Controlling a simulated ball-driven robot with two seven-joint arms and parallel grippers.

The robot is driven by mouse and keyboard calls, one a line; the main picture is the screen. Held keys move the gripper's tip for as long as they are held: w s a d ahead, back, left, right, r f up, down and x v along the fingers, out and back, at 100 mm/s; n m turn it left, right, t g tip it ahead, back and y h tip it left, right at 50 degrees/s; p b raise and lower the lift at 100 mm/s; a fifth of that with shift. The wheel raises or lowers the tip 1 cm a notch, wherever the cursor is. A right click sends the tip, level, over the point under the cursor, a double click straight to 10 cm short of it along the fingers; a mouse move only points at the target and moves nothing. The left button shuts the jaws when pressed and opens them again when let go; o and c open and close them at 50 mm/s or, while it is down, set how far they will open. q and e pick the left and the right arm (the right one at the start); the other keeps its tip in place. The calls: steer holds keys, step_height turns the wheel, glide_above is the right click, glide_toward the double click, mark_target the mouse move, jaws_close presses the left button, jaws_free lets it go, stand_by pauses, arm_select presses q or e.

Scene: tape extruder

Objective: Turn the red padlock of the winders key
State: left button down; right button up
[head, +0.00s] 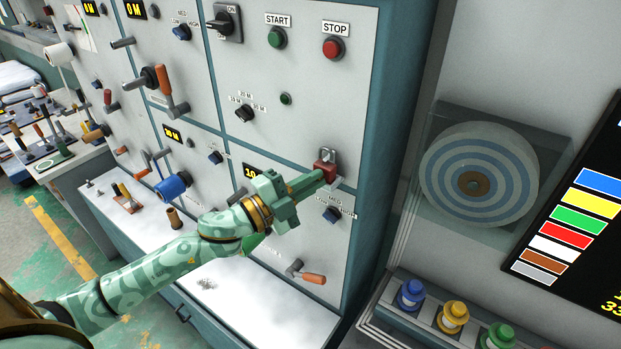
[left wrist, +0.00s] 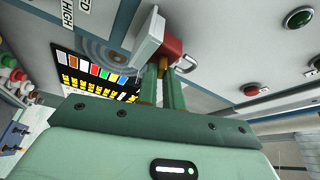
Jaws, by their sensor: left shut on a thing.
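The red padlock (head: 326,170) hangs on the front of the grey machine panel, with its metal shackle (head: 327,154) above it. A pale plate (left wrist: 148,36) sits beside the padlock there. My right gripper is not in view.
The red stop button (head: 333,49) is above. A white ledge (head: 225,290) runs below the panel.

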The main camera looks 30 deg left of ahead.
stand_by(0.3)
arm_select(q)
steer(key=c, duration=1.5)
jaws_free()
steer(key=shift+f, duration=0.1)
steer(key=shift+s+f, duration=0.1)
steer(key=shift+f, duration=0.05)
